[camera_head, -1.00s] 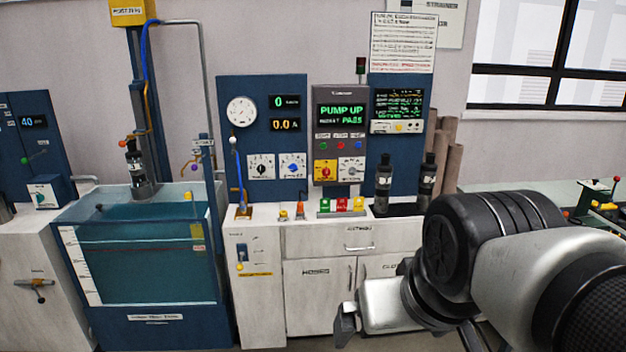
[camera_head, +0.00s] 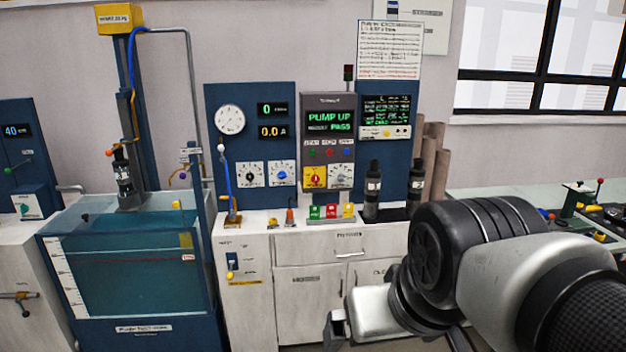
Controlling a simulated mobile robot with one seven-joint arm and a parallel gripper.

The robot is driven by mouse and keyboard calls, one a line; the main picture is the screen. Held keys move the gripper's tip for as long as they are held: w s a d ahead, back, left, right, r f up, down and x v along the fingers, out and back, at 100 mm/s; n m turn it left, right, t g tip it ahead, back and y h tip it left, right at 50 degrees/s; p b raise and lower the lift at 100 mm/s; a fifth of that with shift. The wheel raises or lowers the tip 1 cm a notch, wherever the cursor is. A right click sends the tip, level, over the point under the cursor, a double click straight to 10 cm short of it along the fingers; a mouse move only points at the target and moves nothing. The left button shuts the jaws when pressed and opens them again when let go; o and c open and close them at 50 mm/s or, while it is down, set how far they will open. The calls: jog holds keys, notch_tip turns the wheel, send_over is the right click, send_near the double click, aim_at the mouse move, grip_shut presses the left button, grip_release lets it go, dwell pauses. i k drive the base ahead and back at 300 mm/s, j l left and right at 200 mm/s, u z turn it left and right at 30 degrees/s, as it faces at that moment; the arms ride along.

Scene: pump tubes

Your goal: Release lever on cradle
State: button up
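A dark cylindrical pump (camera_head: 123,174) stands upright in a cradle (camera_head: 131,201) on the blue column above the water tank. A small lever with an orange-red knob (camera_head: 109,152) sticks out to the left near the pump's top. Whether it is latched is too small to tell. My gripper (camera_head: 336,331) is low at bottom centre, in front of the white cabinet, well to the right of the lever and apart from it. Its fingers show only partly, seen from behind, and I see nothing held in it.
The water tank (camera_head: 50,262) stands at left, below the cradle. A bench (camera_head: 262,243) bears a gauge panel (camera_head: 229,148), small coloured blocks and two dark pumps (camera_head: 372,190). A side table (camera_head: 490,197) with levers is at right. My arm covers the lower right.

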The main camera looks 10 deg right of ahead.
aim_at(118, 147)
jog(key=i+j, duration=0.3)
jog(key=j, duration=0.2)
jog(key=i+j, duration=0.35)
jog(key=j, duration=0.2)
jog(key=i+j, duration=0.3)
jog(key=j, duration=0.2)
jog(key=i+j, duration=0.35)
jog(key=j, duration=0.15)
jog(key=i+j, duration=0.3)
jog(key=j, duration=0.2)
jog(key=i+j, duration=0.35)
jog(key=j, duration=0.2)
jog(key=k+u, duration=0.05)
